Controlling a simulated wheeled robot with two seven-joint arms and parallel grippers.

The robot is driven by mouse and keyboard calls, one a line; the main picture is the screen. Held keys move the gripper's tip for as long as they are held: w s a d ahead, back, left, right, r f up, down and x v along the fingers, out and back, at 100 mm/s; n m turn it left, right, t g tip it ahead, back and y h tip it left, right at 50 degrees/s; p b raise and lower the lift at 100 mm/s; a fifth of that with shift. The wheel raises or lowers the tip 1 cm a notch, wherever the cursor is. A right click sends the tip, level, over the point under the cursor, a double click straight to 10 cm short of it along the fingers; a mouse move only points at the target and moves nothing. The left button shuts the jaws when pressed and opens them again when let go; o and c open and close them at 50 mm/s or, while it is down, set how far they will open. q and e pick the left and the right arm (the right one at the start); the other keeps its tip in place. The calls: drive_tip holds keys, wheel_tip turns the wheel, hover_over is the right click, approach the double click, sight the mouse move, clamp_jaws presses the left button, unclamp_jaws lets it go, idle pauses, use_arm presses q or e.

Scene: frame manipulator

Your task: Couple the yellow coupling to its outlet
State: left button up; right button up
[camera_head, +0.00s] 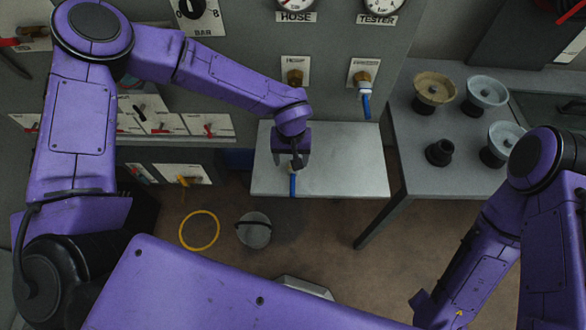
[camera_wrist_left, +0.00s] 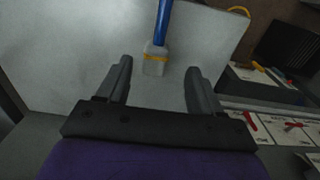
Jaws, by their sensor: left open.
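The yellow-banded coupling (camera_wrist_left: 155,60) has a pale body on a blue hose (camera_wrist_left: 163,20) and is over the light grey shelf (camera_wrist_left: 90,45). My left gripper (camera_wrist_left: 160,66) is open, with its two fingers on either side of the coupling and a gap at each side. In the head view my left gripper (camera_head: 291,160) is above the shelf (camera_head: 345,165) and mostly hides the coupling; the blue hose (camera_head: 292,186) shows below it. A brass outlet (camera_head: 295,77) with nothing on it is on the wall panel above. My right gripper cannot be made out.
A second outlet (camera_head: 364,77) to the right has a white fitting and blue hose on it. A side table (camera_head: 405,165) on the right holds several round-topped parts. A yellow hose loop (camera_head: 199,230) and a grey bucket (camera_head: 254,232) are on the floor.

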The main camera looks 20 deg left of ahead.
sight(292, 175)
use_arm(q)
drive_tip(key=shift+f, duration=0.4)
drive_tip(key=f, duration=0.1)
drive_tip(key=f+p, duration=0.1)
drive_tip(key=f, duration=0.2)
drive_tip(key=shift+d+p, duration=0.25)
drive_tip(key=shift+p, duration=0.05)
drive_tip(key=shift+f, duration=0.25)
drive_tip(key=c, duration=1)
